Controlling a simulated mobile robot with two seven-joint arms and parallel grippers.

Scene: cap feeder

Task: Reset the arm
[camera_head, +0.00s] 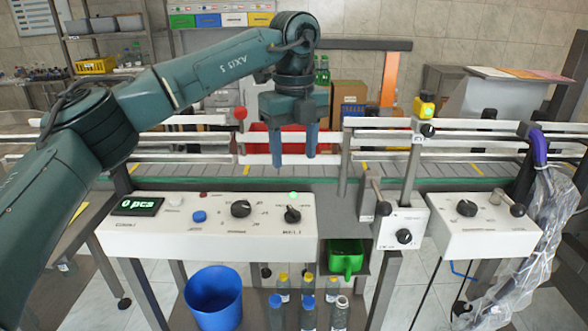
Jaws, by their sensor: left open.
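My left arm comes in from the left, arches over the control panel and points its gripper (294,160) straight down. The gripper's two blue fingers are apart with nothing between them. It hangs in front of the conveyor (400,172), above the back edge of the white control panel (210,240). I cannot tell its exact height over the belt. The panel carries a small display reading "0 pcs" (137,206), a blue button (199,217), two black knobs and a lit green lamp (293,195). My right gripper is not in view.
A blue bucket (213,297), several capped bottles (306,302) and a green bin (346,257) are below the panel. Two smaller control boxes (487,231) stand to the right, beside a plastic-wrapped hose (532,240). Rails run along the conveyor behind the gripper.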

